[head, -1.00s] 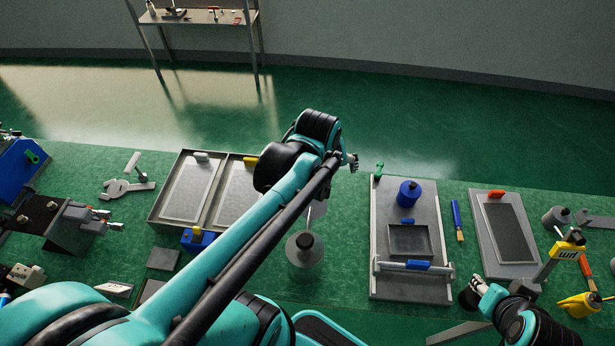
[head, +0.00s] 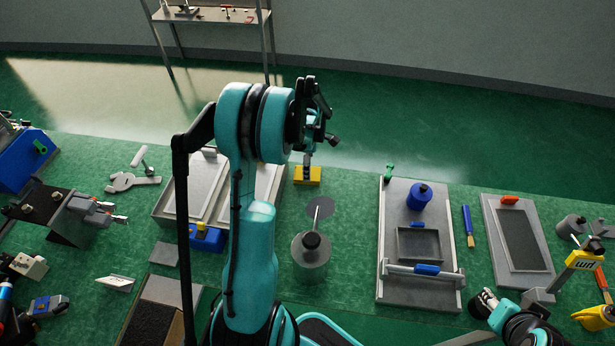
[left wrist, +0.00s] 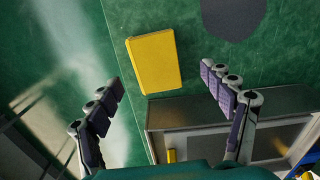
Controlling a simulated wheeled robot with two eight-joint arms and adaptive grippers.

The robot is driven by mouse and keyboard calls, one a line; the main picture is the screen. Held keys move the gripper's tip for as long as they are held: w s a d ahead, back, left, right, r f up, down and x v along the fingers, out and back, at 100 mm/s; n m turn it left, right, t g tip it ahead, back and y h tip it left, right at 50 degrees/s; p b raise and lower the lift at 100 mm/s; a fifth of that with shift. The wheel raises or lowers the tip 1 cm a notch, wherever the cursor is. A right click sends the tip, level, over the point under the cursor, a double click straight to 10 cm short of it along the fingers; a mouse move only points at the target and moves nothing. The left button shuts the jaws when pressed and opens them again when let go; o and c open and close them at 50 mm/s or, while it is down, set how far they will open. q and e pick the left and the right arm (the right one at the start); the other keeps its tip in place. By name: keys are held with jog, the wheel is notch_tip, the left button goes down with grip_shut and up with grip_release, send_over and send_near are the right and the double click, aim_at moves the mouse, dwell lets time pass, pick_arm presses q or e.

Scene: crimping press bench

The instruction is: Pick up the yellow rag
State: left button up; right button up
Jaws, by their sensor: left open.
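The yellow rag (head: 307,176) lies as a flat, folded-looking block on the green bench near its far edge, right of the grey trays. In the left wrist view the rag (left wrist: 153,62) sits ahead of my fingers, slightly tilted, its far part beyond the fingertips. My left gripper (head: 316,135) is above the rag in the head view. In the left wrist view its fingers (left wrist: 161,80) are spread wide on either side, with nothing between them touching. My right gripper (head: 490,300) is at the lower right; its fingers are too small to judge.
A grey fixture plate (head: 392,285) is to the right.

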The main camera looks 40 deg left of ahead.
pick_arm(q)
jog(key=f, duration=0.1)
jog(key=f+b, duration=0.1)
jog(key=f, duration=0.1)
jog(key=f+b, duration=0.1)
jog(key=f, duration=0.1)
jog(key=shift+w+a, duration=0.2)
jog(key=shift+a, duration=0.1)
jog(key=shift+r, duration=0.15)
jog(key=shift+c, duration=0.9)
jog(key=c, duration=0.9)
jog(key=shift+r+p, duration=0.3)
jog(key=shift+r, duration=0.3)
jog(key=r+p, duration=0.1)
jog(key=r, duration=0.1)
jog(key=d+r+p, duration=0.1)
jog(key=r, duration=0.1)
jog(key=shift+w+d, duration=0.15)
jog(key=shift+w, duration=0.05)
jog(key=w+d+r+p, duration=0.1)
jog(key=d+r, duration=0.1)
jog(key=d, duration=0.1)
jog(key=w+d+r+p, duration=0.1)
jog(key=d+r, duration=0.1)
jog(key=d, duration=0.1)
jog(key=w+d+r, duration=0.1)
jog(key=w+d, duration=0.1)
jog(key=d, duration=0.1)
jog(key=shift+d+r+p, duration=0.3)
jog(key=shift+r+p, duration=0.1)
